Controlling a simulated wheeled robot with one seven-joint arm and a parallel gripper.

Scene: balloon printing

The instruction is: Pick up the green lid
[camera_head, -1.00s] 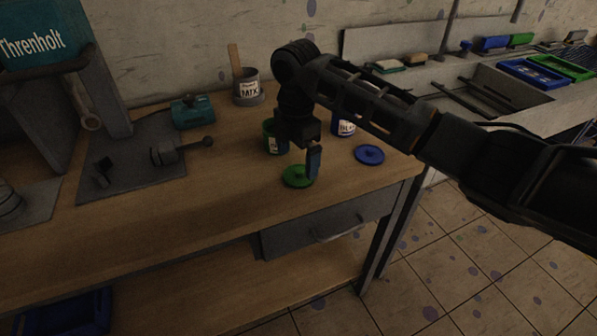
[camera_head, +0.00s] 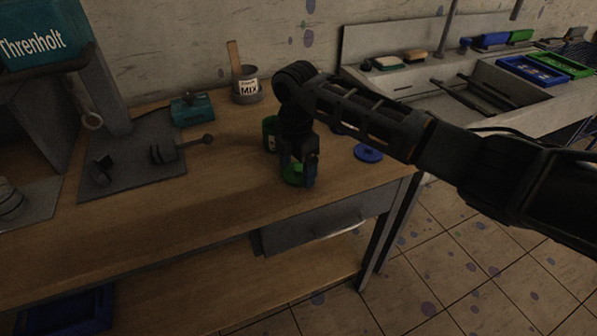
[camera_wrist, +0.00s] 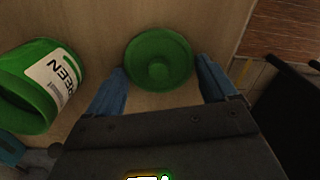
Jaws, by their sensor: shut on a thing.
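The green lid (camera_wrist: 158,59) is a round disc with a raised knob, lying at the table's front right. In the head view the lid (camera_head: 293,179) is mostly hidden behind my gripper (camera_head: 299,172). In the wrist view my gripper (camera_wrist: 160,76) has its two blue fingers on either side of the lid, and it is shut on it. The lid appears to be at table height; I cannot tell any gap under it.
A green can (camera_wrist: 42,85) labelled GREEN stands close by; it also shows in the head view (camera_head: 269,133). A blue lid (camera_head: 368,153) lies to the right. A MIX can (camera_head: 247,88) stands behind.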

